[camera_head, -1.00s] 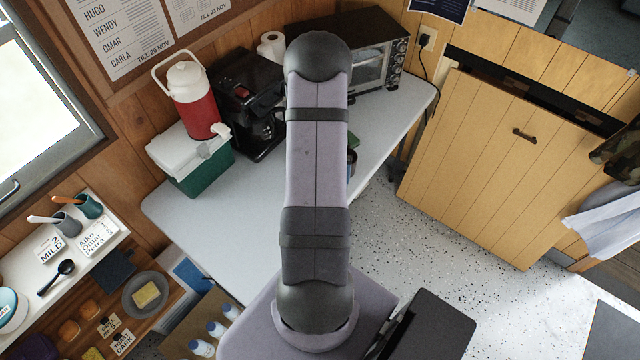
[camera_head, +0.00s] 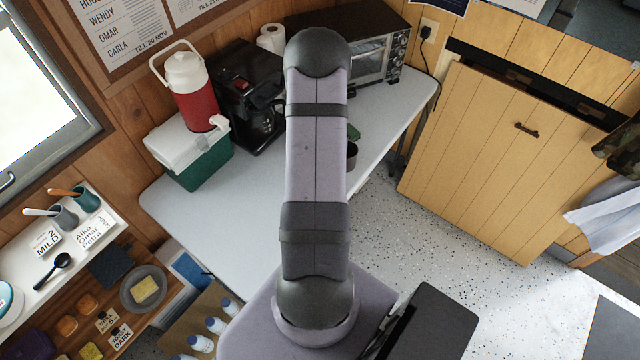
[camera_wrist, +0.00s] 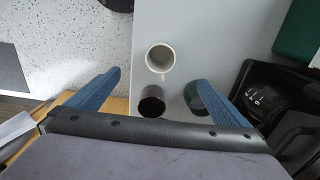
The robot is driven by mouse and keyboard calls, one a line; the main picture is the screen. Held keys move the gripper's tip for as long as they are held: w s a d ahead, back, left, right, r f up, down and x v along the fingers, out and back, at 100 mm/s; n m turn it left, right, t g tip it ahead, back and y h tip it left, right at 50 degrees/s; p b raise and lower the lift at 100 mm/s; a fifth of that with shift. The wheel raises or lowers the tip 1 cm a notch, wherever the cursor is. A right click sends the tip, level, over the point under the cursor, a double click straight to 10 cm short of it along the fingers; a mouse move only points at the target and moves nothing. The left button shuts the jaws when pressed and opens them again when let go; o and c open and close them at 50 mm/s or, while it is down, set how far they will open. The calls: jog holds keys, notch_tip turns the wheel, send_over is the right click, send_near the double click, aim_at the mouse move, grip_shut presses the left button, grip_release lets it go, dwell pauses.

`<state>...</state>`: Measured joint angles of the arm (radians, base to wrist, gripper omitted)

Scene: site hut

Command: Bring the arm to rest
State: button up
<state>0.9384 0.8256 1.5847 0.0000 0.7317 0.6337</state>
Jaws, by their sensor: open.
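My arm rises through the middle of the head view and hides its own gripper there. In the wrist view my gripper (camera_wrist: 158,77) has its two blue fingers spread wide, with nothing held between them. Below them on the pale table are a white mug (camera_wrist: 150,60), a dark cup (camera_wrist: 152,106) and a green cup (camera_wrist: 190,93), partly behind the right finger. They look apart from the fingers. In the head view part of the dark cup (camera_head: 352,156) and a bit of the green cup (camera_head: 354,132) show past my arm's right edge.
The table (camera_head: 230,235) carries a green cooler (camera_head: 205,170), a red jug (camera_head: 195,100), a coffee maker (camera_head: 250,95) and a toaster oven (camera_head: 372,60) along the back. A shelf (camera_head: 25,265) with small items stands left. Speckled floor (camera_head: 400,250) lies open to the right.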

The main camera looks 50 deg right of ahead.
notch_tip(320, 180, down, 8)
jog(key=b, duration=0.4)
jog(key=shift+r+b, duration=0.15)
jog(key=shift+b, duration=0.25)
jog(key=shift+r, duration=0.15)
notch_tip(320, 180, up, 10)
jog(key=p, duration=0.7)
dwell(0.4)
